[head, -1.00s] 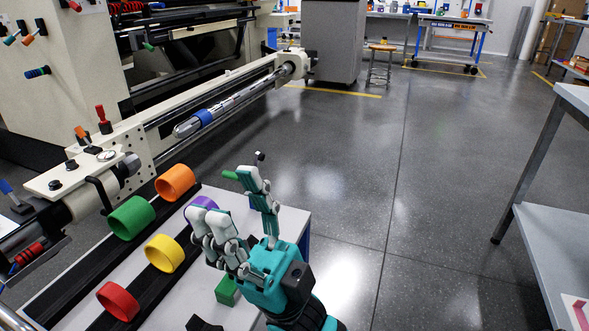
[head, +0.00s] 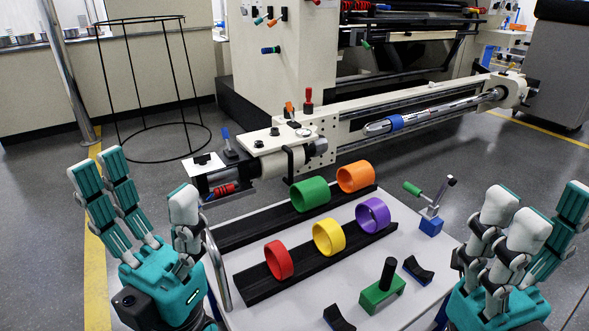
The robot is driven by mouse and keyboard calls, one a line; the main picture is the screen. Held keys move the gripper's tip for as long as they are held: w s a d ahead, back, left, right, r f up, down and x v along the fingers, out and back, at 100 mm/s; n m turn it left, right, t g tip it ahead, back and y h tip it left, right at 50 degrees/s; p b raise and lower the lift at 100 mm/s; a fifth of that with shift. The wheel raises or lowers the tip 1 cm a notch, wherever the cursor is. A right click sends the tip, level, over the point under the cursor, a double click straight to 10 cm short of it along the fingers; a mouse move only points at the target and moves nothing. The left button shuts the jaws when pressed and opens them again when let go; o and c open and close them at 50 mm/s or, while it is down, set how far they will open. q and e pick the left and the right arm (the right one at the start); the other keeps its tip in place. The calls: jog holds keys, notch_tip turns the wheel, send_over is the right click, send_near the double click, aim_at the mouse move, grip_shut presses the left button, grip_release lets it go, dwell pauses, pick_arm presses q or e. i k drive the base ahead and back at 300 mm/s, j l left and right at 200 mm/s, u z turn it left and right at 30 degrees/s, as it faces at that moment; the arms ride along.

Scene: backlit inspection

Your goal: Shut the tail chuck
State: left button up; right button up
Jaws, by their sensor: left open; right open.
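A cream tailstock unit (head: 283,139) with a grey nose (head: 318,147) stands at the near end of the machine's rail; I take it for the tail chuck. A red-knobbed lever (head: 308,100) and an orange one (head: 289,108) stand upright by its top plate. A steel shaft (head: 440,113) with a blue band is borne at the far end; its pointed near end is apart from the nose. The chuck's inside is hidden. My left gripper (head: 140,190) is open and empty, left of the tailstock. My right gripper (head: 535,215) is open and empty at the right, well away from it.
A white table (head: 400,240) in front holds black racks with red, yellow, purple, green and orange rings. A green block (head: 382,293), black cradles and a green-handled clamp (head: 430,207) stand at its right. A black wire frame (head: 155,90) stands at the back left.

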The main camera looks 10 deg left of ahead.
aim_at(304, 145)
jog(key=k+j+z, duration=0.1)
jog(key=j, duration=0.25)
jog(key=k+j+z, duration=0.15)
jog(key=j, duration=0.15)
jog(key=j+z, duration=0.1)
jog(key=j, duration=0.2)
jog(key=j+z, duration=0.3)
jog(key=j, duration=0.25)
jog(key=j+z, duration=0.35)
jog(key=j, duration=0.2)
jog(key=k+j+z, duration=0.15)
jog(key=j+z, duration=0.15)
jog(key=j, duration=0.2)
jog(key=i+j+z, duration=0.15)
jog(key=j, duration=0.3)
jog(key=j+z, duration=0.15)
jog(key=j, duration=0.25)
jog(key=i, duration=0.05)
